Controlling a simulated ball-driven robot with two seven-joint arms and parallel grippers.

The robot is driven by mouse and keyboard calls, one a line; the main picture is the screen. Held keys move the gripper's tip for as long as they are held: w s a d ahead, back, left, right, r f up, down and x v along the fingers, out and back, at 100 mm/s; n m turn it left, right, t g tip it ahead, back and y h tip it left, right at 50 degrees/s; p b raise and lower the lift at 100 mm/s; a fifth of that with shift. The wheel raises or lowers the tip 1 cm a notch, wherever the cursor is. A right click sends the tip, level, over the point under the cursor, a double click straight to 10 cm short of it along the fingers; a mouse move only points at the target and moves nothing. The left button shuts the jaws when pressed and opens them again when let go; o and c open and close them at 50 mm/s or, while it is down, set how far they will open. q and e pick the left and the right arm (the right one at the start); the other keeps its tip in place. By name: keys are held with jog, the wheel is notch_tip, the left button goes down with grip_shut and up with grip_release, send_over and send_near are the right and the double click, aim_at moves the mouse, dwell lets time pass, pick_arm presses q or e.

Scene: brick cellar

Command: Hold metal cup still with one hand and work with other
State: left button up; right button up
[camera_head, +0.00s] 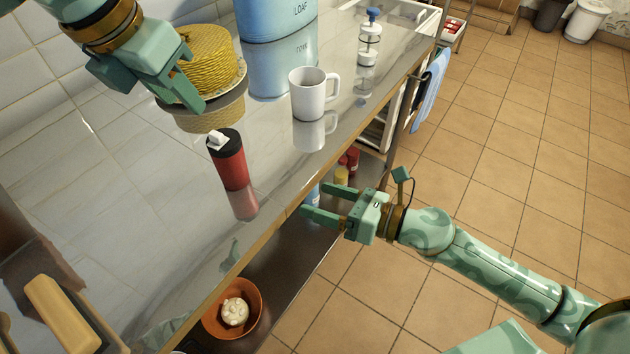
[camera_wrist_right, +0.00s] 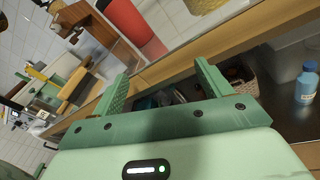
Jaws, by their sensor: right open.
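No plainly metal cup shows, and I cannot tell which cup is meant. A red tumbler with a black lid (camera_head: 229,162) stands on the shiny counter (camera_head: 130,235); a red body (camera_wrist_right: 125,18) at the top of the right wrist view appears to be it. A white mug (camera_head: 309,96) stands upright further back. My left gripper (camera_head: 195,82) is above the counter, in front of the yellow woven basket (camera_head: 215,52), fingers apart, with nothing seen between them. My right gripper (camera_head: 313,198) is open and empty beside the counter's front edge, below and right of the tumbler.
A blue loaf tin (camera_head: 275,18) and a blue-topped dispenser (camera_head: 370,40) stand at the back. A lower shelf holds an orange bowl (camera_head: 255,300) and bottles, including a blue one (camera_wrist_right: 306,82).

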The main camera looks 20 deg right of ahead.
aim_at(229, 159)
notch_tip(229, 159, up, 6)
jog(key=a+n+y, duration=0.2)
jog(key=n, duration=0.4)
jog(key=x, duration=1.6)
jog(key=shift+w+a+f, duration=0.1)
jog(key=shift+a+f, duration=0.05)
jog(key=shift+a, duration=0.1)
jog(key=c, duration=1.1)
jog(key=shift+c, duration=0.2)
